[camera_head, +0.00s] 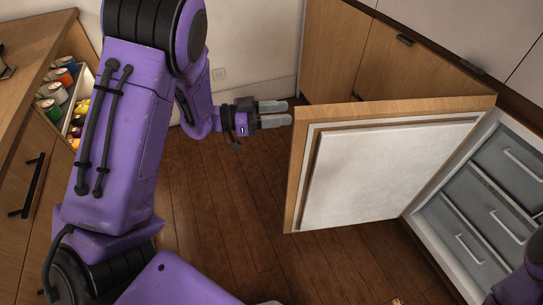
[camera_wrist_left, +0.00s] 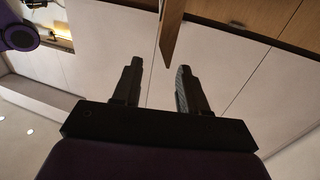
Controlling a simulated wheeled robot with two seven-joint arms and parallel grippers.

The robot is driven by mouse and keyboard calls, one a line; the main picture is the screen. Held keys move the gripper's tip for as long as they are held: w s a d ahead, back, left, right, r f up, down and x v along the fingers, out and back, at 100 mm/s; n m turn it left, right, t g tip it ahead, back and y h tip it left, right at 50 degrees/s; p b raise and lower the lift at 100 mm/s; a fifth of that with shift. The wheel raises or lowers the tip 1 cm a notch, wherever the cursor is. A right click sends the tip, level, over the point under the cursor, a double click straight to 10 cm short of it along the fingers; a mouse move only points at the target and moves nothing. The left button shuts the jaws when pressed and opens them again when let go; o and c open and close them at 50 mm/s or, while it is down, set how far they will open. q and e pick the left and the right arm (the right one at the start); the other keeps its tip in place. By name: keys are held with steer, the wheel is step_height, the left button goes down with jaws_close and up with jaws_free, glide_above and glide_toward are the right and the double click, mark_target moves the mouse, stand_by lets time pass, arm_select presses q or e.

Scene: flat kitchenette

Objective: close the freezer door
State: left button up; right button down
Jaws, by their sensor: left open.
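The freezer door (camera_head: 392,165) stands wide open in the head view, with its white inner panel facing me and a wooden edge along its top and left side. The freezer (camera_head: 470,205) is at the right, with several grey drawers showing. My left gripper (camera_head: 290,113) is open and empty, just left of the door's upper left corner. In the left wrist view the two fingers of this gripper (camera_wrist_left: 157,80) are apart, and a wooden panel edge (camera_wrist_left: 172,30) shows beyond them. I cannot tell whether the fingers touch the door. My right gripper is not in view.
A wooden counter (camera_head: 30,80) with an open compartment of coloured cans (camera_head: 62,85) stands at the left. Wooden cabinets (camera_head: 385,55) are behind the door. The dark wood floor (camera_head: 225,200) between is clear. A purple part of mine shows at the lower right.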

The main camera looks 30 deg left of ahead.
arm_select(q)
step_height(320, 180, down, 17)
steer(key=a+n+t+y+b, duration=0.1)
steer(key=n+t+y+b, duration=0.2)
steer(key=n+y+b, duration=0.2)
steer(key=shift+a+n+b, duration=0.2)
steer(key=shift+n+b, duration=0.1)
steer(key=shift+b, duration=0.7)
steer(key=shift+s+r, duration=0.1)
